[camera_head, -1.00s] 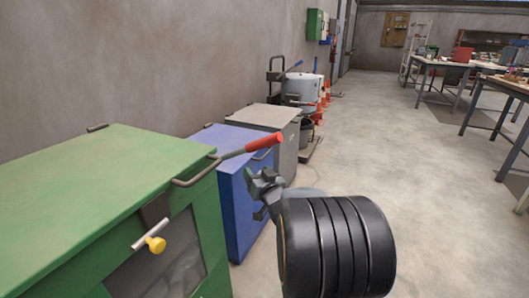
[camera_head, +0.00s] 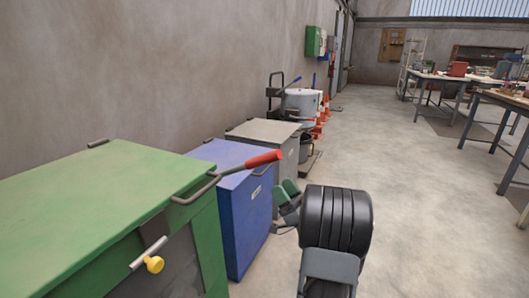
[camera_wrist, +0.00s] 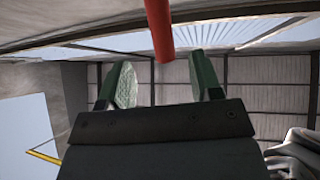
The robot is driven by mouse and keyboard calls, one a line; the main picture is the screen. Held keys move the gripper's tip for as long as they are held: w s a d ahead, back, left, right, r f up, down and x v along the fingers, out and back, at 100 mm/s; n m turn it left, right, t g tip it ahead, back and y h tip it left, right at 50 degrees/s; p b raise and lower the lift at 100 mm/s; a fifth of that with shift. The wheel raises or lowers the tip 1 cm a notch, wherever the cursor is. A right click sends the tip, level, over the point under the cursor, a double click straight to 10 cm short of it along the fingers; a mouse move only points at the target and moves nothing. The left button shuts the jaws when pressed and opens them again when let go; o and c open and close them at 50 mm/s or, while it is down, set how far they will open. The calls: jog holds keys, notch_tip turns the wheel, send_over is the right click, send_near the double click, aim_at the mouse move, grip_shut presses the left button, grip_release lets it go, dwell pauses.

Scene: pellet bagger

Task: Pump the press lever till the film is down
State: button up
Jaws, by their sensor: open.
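The press lever is a bent grey bar on the green machine (camera_head: 95,185), with a red grip (camera_head: 262,159) at its end. It slants up to the right, past the machine's right edge. In the wrist view the red grip (camera_wrist: 158,28) hangs from the top of the picture, ahead of the gap between my fingers. My gripper (camera_head: 287,190) is open, with green finger pads, just right of and below the grip. It also shows in the wrist view (camera_wrist: 163,75), with nothing between its fingers. I cannot make out the film.
A yellow knob (camera_head: 154,264) sits by a pale bar on the green machine's front. A blue cabinet (camera_head: 243,220) and a grey cabinet (camera_head: 266,132) stand behind it along the wall. The floor to the right is open, with workbenches (camera_head: 440,77) farther off.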

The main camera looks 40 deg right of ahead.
aim_at(265, 160)
jog(key=x, duration=1)
jog(key=shift+w+r, duration=0.1)
grip_shut()
dwell(0.3)
